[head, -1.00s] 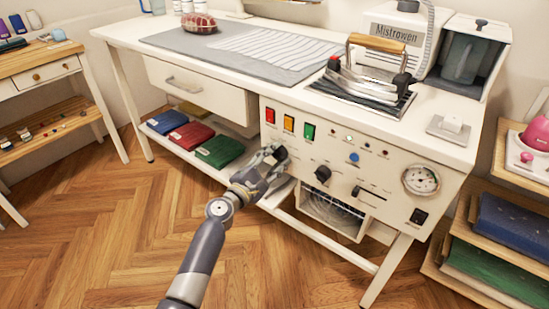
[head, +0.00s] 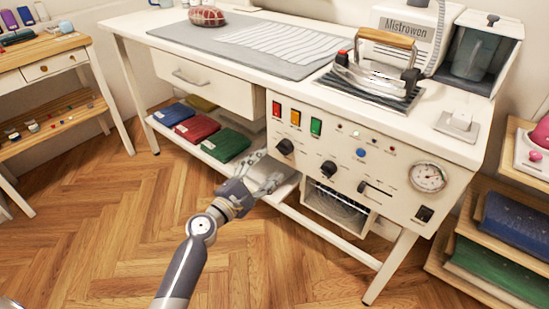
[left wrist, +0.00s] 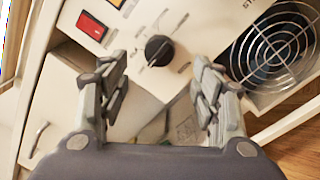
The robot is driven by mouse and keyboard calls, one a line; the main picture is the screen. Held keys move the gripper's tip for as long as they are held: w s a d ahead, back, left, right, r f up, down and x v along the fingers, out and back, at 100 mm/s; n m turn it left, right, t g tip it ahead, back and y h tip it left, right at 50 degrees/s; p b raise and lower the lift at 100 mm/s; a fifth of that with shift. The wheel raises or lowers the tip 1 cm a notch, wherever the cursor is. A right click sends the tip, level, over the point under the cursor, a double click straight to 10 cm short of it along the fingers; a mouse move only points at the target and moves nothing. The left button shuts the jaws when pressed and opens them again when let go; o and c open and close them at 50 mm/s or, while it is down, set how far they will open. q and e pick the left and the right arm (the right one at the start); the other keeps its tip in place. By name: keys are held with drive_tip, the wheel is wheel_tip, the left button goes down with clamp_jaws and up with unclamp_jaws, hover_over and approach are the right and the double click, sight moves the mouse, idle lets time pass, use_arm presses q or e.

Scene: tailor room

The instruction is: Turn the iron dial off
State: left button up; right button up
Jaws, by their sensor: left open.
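The front panel (head: 400,205) of the ironing table carries two black round dials, a left dial (head: 285,147) and a right dial (head: 328,168). Their labels are too small to read, so I cannot tell which is the iron dial. My left gripper (head: 268,171) is open and empty, just below and left of the left dial. In the left wrist view the left dial (left wrist: 159,51) shows ahead, between the spread fingers of my left gripper (left wrist: 160,76) and apart from them. The iron (head: 378,70) rests on its stand on the tabletop. My right gripper is not in view.
Red (head: 276,109), orange (head: 295,117) and green (head: 316,126) switches sit above the dials. A slider (head: 375,188) and gauge (head: 428,177) are to the right. Folded cloths (head: 226,146) lie on the lower shelf. The wooden floor (head: 110,230) in front is clear.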

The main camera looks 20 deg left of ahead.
use_arm(q)
drive_tip(key=shift+v, duration=2.15)
